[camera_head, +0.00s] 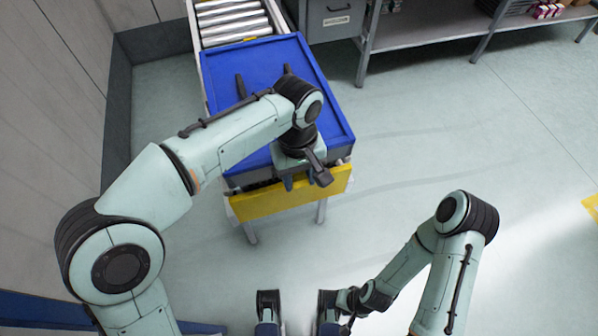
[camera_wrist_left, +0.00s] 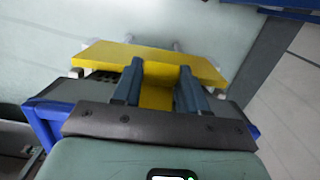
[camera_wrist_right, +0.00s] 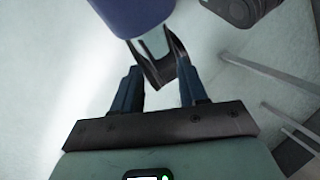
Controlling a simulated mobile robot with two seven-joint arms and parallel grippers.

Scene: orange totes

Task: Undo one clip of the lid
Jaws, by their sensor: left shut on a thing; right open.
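The blue lid (camera_head: 322,88) lies flat on a dark grey tote (camera_head: 341,160) at the end of a roller conveyor. Two dark bars (camera_head: 240,86) show on its top, partly behind my left arm. My left gripper (camera_head: 299,183) points down at the near edge of the tote. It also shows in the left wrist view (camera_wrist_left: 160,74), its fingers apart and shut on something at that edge. My right gripper (camera_head: 298,298) is open and empty, low in front, well away from the tote. It also shows in the right wrist view (camera_wrist_right: 160,88).
A yellow plate (camera_head: 290,196) stands across the conveyor's near end, just below my left gripper. Rollers (camera_head: 232,20) run behind the tote. A grey wall (camera_head: 50,90) is on the left. A metal shelf (camera_head: 430,28) stands at the back right. The floor to the right is clear.

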